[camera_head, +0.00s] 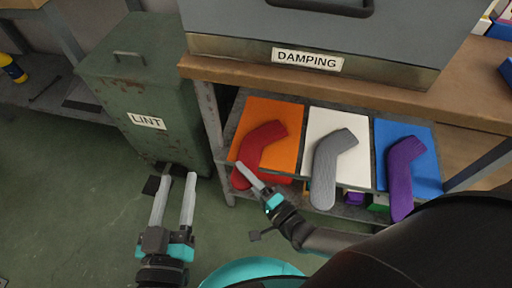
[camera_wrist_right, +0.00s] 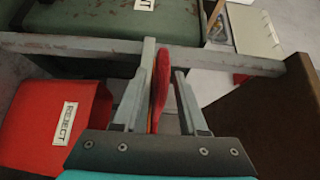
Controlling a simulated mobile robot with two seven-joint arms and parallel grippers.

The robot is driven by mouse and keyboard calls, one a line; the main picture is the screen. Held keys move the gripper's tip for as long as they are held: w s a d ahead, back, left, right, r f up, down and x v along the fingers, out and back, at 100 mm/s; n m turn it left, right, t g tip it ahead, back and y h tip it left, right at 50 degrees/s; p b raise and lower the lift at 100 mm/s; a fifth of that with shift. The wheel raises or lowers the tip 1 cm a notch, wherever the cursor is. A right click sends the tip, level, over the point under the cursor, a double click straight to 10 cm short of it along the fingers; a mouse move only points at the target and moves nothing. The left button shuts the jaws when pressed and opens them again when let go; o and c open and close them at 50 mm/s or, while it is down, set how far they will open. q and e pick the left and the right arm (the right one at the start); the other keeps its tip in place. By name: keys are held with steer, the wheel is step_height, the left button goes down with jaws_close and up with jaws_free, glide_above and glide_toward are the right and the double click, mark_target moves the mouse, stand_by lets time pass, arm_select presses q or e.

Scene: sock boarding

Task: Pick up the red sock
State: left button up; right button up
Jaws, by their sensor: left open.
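The red sock (camera_head: 260,148) lies bent on an orange board on the shelf under the bench, its lower end past the board's front edge. My right gripper (camera_head: 240,173) is at that lower end, in front of the shelf. In the right wrist view the sock (camera_wrist_right: 159,82) stands as a thin red strip between the two fingers of my right gripper (camera_wrist_right: 164,62), with a gap on the right finger's side. My left gripper (camera_head: 176,178) is open and empty over the floor, left of the sock.
A grey sock (camera_head: 326,168) lies on a white board (camera_head: 355,122), a purple sock (camera_head: 402,175) on a blue one. A green LINT bin (camera_head: 150,95) stands left of the shelf. A red REJECT container (camera_wrist_right: 35,120) is at the wrist view's left. The left floor is clear.

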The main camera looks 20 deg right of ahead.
jaws_close()
steer(key=shift+r, duration=0.15)
stand_by(0.4)
